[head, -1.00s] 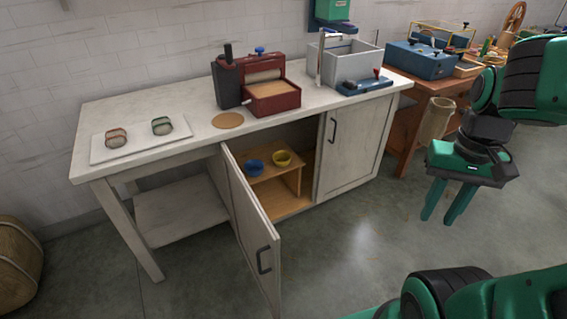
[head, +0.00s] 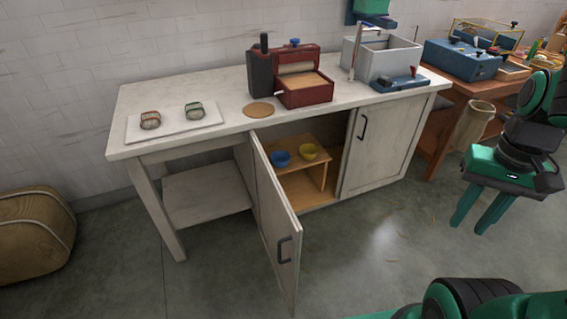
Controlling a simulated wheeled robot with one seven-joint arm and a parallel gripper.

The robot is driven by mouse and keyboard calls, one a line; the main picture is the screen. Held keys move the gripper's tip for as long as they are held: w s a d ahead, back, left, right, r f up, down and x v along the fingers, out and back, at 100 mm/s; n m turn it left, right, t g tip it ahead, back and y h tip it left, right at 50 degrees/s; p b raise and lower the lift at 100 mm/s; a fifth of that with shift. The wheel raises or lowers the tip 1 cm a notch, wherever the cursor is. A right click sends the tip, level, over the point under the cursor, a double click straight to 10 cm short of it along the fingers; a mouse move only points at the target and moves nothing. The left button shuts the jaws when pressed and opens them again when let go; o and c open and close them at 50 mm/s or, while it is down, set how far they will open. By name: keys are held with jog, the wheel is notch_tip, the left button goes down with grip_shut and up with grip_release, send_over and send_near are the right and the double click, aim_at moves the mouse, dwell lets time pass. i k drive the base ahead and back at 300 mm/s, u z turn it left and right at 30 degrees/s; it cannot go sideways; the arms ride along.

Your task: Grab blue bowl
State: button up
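The blue bowl (head: 281,159) sits on a small wooden shelf (head: 290,178) inside the cabinet under the white bench. A yellow bowl (head: 308,152) stands just to its right on the same shelf. The left cabinet door (head: 276,222) stands open toward me, and the bowls show past its right side. The right cabinet door (head: 374,150) is shut. My gripper (head: 472,222) hangs in the air at the right, well away from the bowls, fingers pointing down and apart, with nothing between them.
The bench top (head: 228,97) holds a red and black machine (head: 304,88), a cork disc (head: 259,110), a white board with two small skeins and a grey bin (head: 386,58). A wooden table (head: 450,115) stands at right. The front floor is clear.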

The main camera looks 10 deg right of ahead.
aim_at(281, 158)
jog(key=k, duration=0.65)
jog(key=z, duration=0.5)
jog(key=i, duration=1)
jog(key=z, duration=0.4)
jog(key=i, duration=1.5)
jog(key=u, duration=0.45)
